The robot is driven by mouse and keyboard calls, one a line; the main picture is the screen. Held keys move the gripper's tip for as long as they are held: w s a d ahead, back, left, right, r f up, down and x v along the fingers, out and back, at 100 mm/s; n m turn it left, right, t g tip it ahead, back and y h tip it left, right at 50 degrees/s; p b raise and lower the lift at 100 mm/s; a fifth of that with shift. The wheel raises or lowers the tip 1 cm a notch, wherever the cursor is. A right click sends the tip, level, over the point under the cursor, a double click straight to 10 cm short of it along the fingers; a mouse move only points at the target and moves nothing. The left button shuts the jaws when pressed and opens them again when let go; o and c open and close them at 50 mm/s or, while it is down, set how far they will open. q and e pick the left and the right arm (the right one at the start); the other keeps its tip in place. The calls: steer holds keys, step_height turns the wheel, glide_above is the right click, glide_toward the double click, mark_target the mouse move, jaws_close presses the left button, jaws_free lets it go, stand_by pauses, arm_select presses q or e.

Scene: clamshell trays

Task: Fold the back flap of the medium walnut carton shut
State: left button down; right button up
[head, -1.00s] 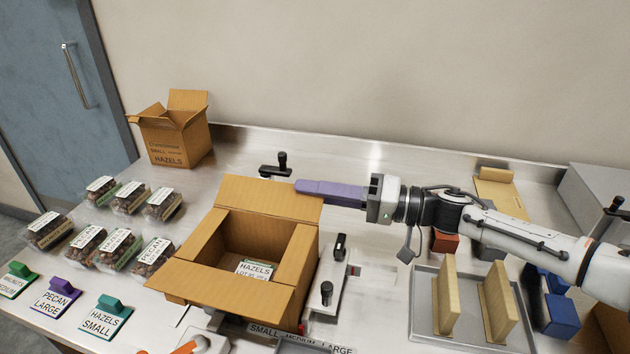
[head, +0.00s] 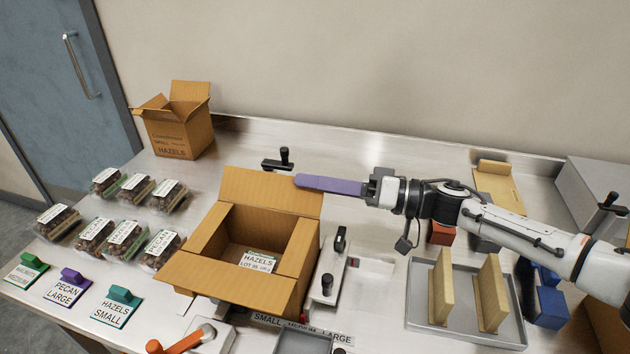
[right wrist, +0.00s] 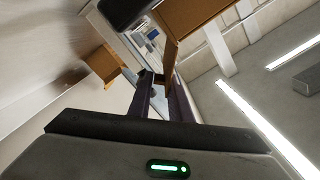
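The open brown carton (head: 208,277) stands in the middle of the bench, a label card reading HAZELS inside it. Its back flap (head: 255,190) stands up, leaning away from the opening. The other flaps also look unfolded. My right gripper (head: 300,181) reaches in from the right with long purple fingers. Its tips overlap the flap's upper right corner in the head view; contact cannot be told. In the right wrist view, the gripper (right wrist: 158,85) shows its two fingers with a gap between them, and cardboard (right wrist: 172,45) beyond the tips. My left gripper is out of view.
A smaller HAZELS carton (head: 180,130) stands at the back left. Several nut clamshells (head: 125,240) and label signs (head: 116,306) lie left. A black-knobbed fixture (head: 328,275) stands right of the carton. A grey tray (head: 465,335) with wooden dividers is farther right.

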steer(key=shift+o, duration=1.3)
step_height(320, 180, up, 10)
